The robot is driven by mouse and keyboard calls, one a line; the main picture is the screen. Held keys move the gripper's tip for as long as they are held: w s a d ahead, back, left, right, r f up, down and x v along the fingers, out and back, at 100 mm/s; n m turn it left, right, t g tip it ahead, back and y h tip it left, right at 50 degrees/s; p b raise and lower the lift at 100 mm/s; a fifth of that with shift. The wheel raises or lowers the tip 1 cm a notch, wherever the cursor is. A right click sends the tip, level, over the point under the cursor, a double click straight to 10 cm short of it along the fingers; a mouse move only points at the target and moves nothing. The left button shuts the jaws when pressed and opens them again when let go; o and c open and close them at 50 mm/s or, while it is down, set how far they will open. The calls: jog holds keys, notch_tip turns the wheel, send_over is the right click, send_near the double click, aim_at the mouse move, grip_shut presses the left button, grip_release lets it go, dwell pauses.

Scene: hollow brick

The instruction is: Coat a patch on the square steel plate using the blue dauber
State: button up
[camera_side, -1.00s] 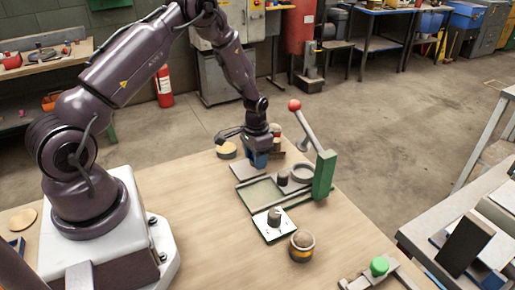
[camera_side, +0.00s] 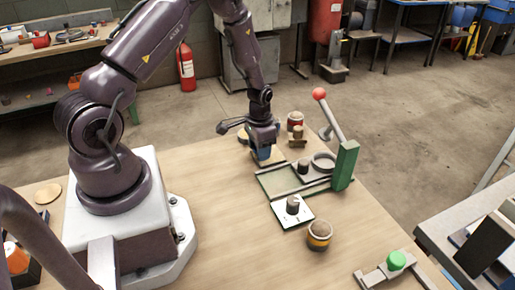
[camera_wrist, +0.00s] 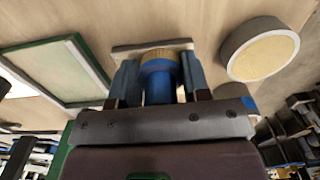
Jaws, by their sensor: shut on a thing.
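My gripper (camera_side: 262,137) is shut on the blue dauber (camera_side: 264,154). The wrist view shows the dauber (camera_wrist: 160,85) upright between both fingers, its tan round pad pointing away from the palm. Just beyond the pad lies a flat, pale grey-tan plate (camera_wrist: 125,50), perhaps the square steel plate. In the side view the dauber is over this plate, which is mostly hidden by my gripper. I cannot tell whether the pad touches it. Another square plate, white with a dark cylinder on it (camera_side: 304,213), lies nearer the camera.
A round tan-topped tin (camera_wrist: 262,52) is close by the fingers. A banded pot (camera_side: 319,236) stands nearer.

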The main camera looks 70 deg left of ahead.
aim_at(281, 152)
jog(key=shift+w+d, duration=0.15)
jog(key=shift+w, duration=2.9)
jog(key=shift+d, duration=0.45)
jog(key=shift+s+d, duration=0.1)
jog(key=shift+s, duration=3.85)
jog(key=shift+w, duration=3.95)
notch_tip(281, 152, up, 8)
jog(key=shift+s, duration=0.1)
